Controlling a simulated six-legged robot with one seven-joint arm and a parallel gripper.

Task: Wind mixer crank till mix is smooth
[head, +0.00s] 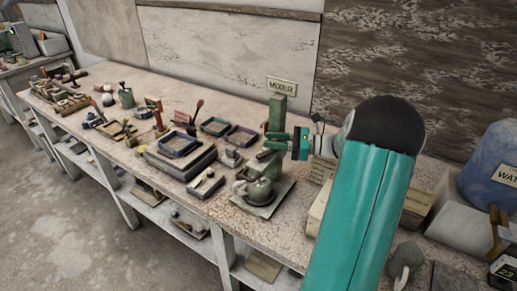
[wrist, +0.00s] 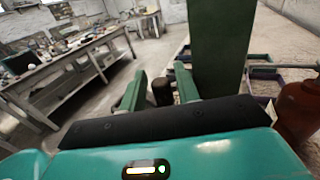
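The mixer (head: 278,108) stands on the bench below a MIXER sign (head: 282,86). It has a green upright column and a grey-green bowl (head: 257,190) on a square base. The column also shows large in the wrist view (wrist: 218,45). My gripper (head: 274,141) is beside the column, its green fingers pointing left. In the wrist view my gripper (wrist: 159,80) has its fingers apart, with a dark round knob (wrist: 162,92), apparently the crank handle, between or just beyond the tips. I see no clear grip on it. The mix inside the bowl cannot be made out.
Trays (head: 178,144), boxes and small tools crowd the bench (head: 228,214) left of the mixer. A blue container (head: 488,170) stands at the far right. A reddish-brown bottle (wrist: 300,112) is close on the right in the wrist view. Open floor (head: 60,215) lies left.

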